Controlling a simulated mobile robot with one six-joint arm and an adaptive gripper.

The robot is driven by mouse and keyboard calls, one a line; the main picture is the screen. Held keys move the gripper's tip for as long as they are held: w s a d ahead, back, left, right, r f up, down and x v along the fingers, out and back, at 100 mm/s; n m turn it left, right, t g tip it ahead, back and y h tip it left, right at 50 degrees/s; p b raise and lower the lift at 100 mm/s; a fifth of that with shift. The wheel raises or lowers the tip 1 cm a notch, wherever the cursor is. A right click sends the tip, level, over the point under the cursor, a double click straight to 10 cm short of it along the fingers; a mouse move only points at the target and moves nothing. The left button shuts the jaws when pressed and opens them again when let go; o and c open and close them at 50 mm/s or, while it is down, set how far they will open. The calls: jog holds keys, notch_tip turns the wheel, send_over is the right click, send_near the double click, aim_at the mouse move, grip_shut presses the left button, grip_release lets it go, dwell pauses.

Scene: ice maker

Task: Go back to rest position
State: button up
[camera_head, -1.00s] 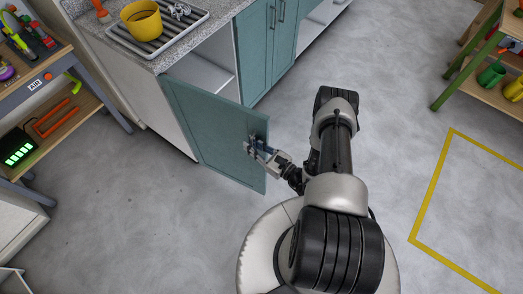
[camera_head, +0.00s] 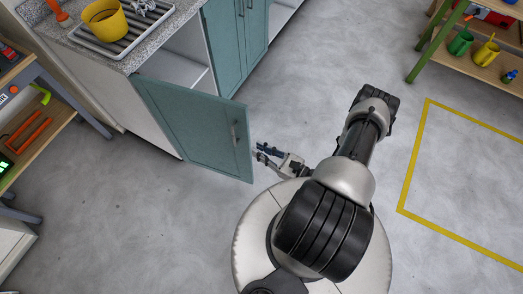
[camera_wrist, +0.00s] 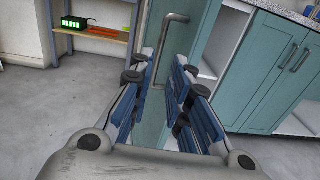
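My gripper (camera_head: 264,152) is open and empty, just right of the free edge of the teal cabinet door (camera_head: 192,122) in the head view. The door stands swung open, and its metal handle (camera_head: 236,134) is clear of the fingers, with a small gap between. In the wrist view my gripper's blue-padded fingers (camera_wrist: 160,98) are spread apart.
The counter (camera_head: 152,50) carries a yellow pot (camera_head: 104,20) on a ridged tray. A shelf (camera_head: 50,130) stands at left, a green-legged rack (camera_head: 430,45) at upper right. Open floor (camera_head: 320,60) lies beyond my arm, with a yellow floor line (camera_head: 412,160) at right.

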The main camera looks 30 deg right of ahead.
dwell(0.4)
jog(key=a+r+n+g+y, duration=0.3)
jog(key=a+r+n+g, duration=0.2)
jog(key=r+n+g, duration=0.6)
jog(key=a+r+n+g+y, duration=0.2)
jog(key=a+r+n+g, duration=0.35)
jog(key=r, duration=0.95)
jog(key=s+r+n+t+h, duration=0.2)
jog(key=s+r+n+h, duration=0.3)
jog(key=r+n+h, duration=0.1)
jog(key=s+r+n+t+h, duration=0.3)
jog(key=s+r+n+h, duration=0.3)
jog(key=r, duration=0.5)
jog(key=shift+s+n+h, duration=0.2)
jog(key=shift+n+h, duration=0.1)
jog(key=shift+n, duration=0.95)
